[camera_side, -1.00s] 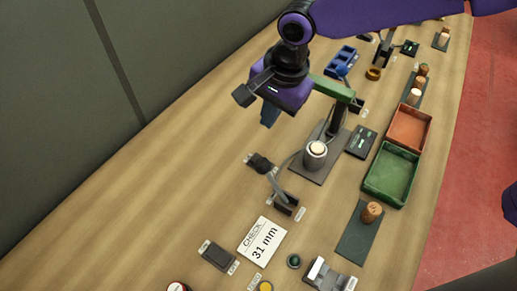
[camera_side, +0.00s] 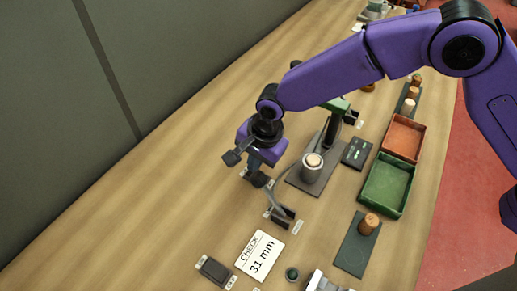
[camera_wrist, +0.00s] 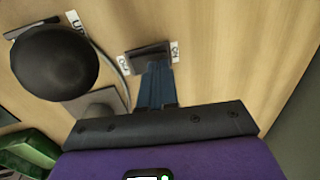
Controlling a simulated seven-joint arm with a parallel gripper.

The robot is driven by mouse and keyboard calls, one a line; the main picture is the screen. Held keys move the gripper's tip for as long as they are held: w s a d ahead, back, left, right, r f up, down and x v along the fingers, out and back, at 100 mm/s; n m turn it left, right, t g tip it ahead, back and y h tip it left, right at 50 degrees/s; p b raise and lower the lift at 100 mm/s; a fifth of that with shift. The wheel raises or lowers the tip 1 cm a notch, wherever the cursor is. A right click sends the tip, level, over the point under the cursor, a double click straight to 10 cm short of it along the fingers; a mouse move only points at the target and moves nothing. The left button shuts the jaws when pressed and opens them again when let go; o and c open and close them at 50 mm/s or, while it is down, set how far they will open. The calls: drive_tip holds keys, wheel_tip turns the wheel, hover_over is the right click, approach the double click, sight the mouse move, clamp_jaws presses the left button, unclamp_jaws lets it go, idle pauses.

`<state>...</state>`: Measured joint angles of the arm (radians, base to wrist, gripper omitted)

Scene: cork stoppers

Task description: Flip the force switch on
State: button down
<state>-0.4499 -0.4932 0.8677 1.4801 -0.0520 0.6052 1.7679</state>
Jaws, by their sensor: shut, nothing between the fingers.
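The force switch (camera_wrist: 148,52) is a small dark rocker on the bench, with white labels at both ends, in the wrist view. One label seems to read ON. In the side view it is mostly hidden around the black knob and my fingers. My gripper (camera_wrist: 158,70) is shut and empty, its blue fingers pointing down at the switch. In the side view my gripper (camera_side: 254,168) is low over the same spot. I cannot tell whether the fingertips touch the rocker.
A black ball knob (camera_wrist: 54,63) on a lever stands close beside my fingers, by an UP label. The press stand (camera_side: 311,167), a dark display box (camera_side: 356,152) and green tray (camera_side: 388,186) lie right. Another rocker (camera_side: 215,270) is nearer. Bench at left is clear.

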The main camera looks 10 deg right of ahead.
drive_tip(key=shift+w+a+f, duration=0.1)
drive_tip(key=shift+f, duration=0.6)
drive_tip(key=shift+w+a+f+g+h, duration=0.1)
drive_tip(key=shift+w+f+g+h, duration=0.05)
drive_tip(key=shift+f+g+h, duration=0.15)
drive_tip(key=shift+d, duration=0.2)
drive_tip(key=shift+s+d, duration=0.5)
drive_tip(key=shift+s, duration=0.1)
drive_tip(key=shift+r, duration=0.1)
